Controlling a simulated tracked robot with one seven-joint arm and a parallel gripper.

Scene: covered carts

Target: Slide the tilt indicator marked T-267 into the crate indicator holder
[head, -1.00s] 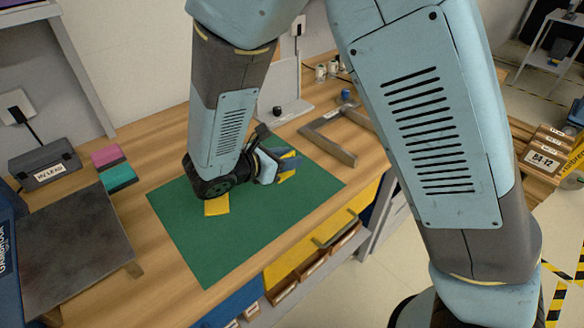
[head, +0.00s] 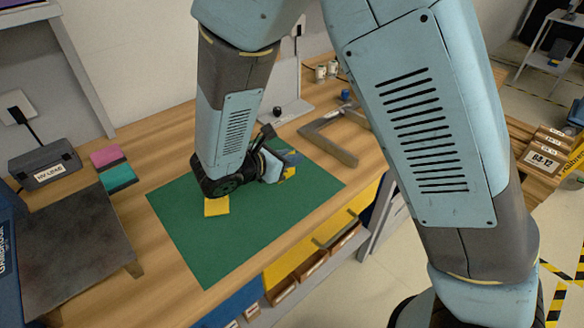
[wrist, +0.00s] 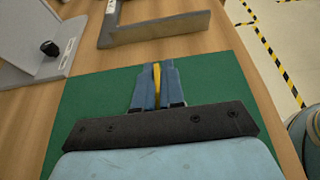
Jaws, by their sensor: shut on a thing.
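My gripper (head: 291,160) is over the far right part of the green mat. In the wrist view its blue fingers (wrist: 156,84) are shut on a thin yellow piece (wrist: 157,76), seen edge-on. A bit of this yellow piece (head: 288,173) also shows beside the fingers in the head view. No T-267 marking is readable on it, so I cannot tell if it is the tilt indicator. A flat yellow card (head: 217,207) lies on the mat below my wrist, partly covered by it. I cannot make out a crate indicator holder in either view.
The green mat (head: 215,255) is mostly bare. A grey angled metal frame (head: 335,148) lies behind it on the wooden bench. A grey stand with a black knob (head: 277,111) is at the back. A dark plate (head: 75,240) and pink and teal blocks (head: 118,177) are left.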

